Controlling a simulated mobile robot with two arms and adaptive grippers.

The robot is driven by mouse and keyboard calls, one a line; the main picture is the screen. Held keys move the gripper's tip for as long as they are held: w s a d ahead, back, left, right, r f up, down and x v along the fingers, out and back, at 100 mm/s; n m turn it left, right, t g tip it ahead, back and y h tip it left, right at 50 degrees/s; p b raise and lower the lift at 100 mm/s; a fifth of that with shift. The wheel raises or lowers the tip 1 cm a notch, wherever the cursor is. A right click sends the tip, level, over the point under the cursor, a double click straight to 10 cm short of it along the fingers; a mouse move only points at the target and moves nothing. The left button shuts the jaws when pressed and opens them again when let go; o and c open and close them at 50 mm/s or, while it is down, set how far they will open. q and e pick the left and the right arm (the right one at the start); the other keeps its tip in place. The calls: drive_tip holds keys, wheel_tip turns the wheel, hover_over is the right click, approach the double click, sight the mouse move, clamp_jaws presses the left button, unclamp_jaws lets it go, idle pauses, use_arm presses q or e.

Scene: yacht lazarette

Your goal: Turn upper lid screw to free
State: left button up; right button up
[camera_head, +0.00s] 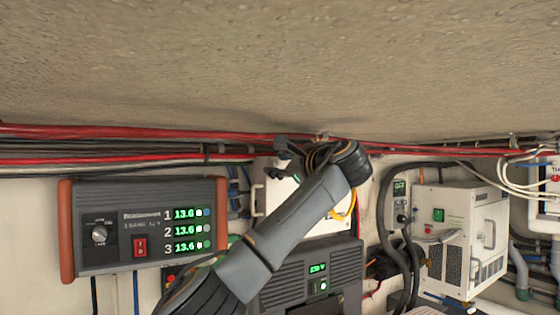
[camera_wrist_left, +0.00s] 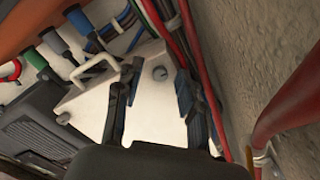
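A white box lid with a pale handle shows in the left wrist view (camera_wrist_left: 150,110). One round grey screw (camera_wrist_left: 160,73) sits on its upper side, towards the red cables. Another small dark round screw (camera_wrist_left: 63,118) is near its lower edge. My left gripper (camera_wrist_left: 157,78) is open, with one finger on each side of the upper screw in the picture; I cannot tell whether they touch it. In the head view my left gripper (camera_head: 284,146) is in front of the white box (camera_head: 278,205), and my arm hides most of the lid and its screws. My right gripper is not in view.
Red and black cables (camera_head: 130,135) run along the top, close to my gripper, under the rough ceiling. A grey display unit (camera_head: 150,230) is at left, a dark unit (camera_head: 345,262) below the box, and a white ventilated unit (camera_head: 462,240) at right.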

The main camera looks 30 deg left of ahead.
use_arm(q)
drive_tip(key=shift+c, duration=0.6)
clamp_jaws()
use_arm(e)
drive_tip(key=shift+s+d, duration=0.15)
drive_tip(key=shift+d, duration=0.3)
use_arm(q)
drive_tip(key=shift+f, duration=0.1)
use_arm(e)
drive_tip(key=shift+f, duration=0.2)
use_arm(q)
drive_tip(key=shift+n+b, duration=0.5)
drive_tip(key=shift+n, duration=0.6)
drive_tip(key=n, duration=0.3)
drive_tip(key=shift+d+b, duration=0.1)
drive_tip(key=shift+b, duration=0.3)
drive_tip(key=n, duration=0.6)
drive_tip(key=shift+w, duration=0.1)
drive_tip(key=n, duration=0.4)
drive_tip(key=shift+n, duration=0.4)
drive_tip(key=shift+f+n, duration=0.1)
drive_tip(key=shift+n, duration=0.7)
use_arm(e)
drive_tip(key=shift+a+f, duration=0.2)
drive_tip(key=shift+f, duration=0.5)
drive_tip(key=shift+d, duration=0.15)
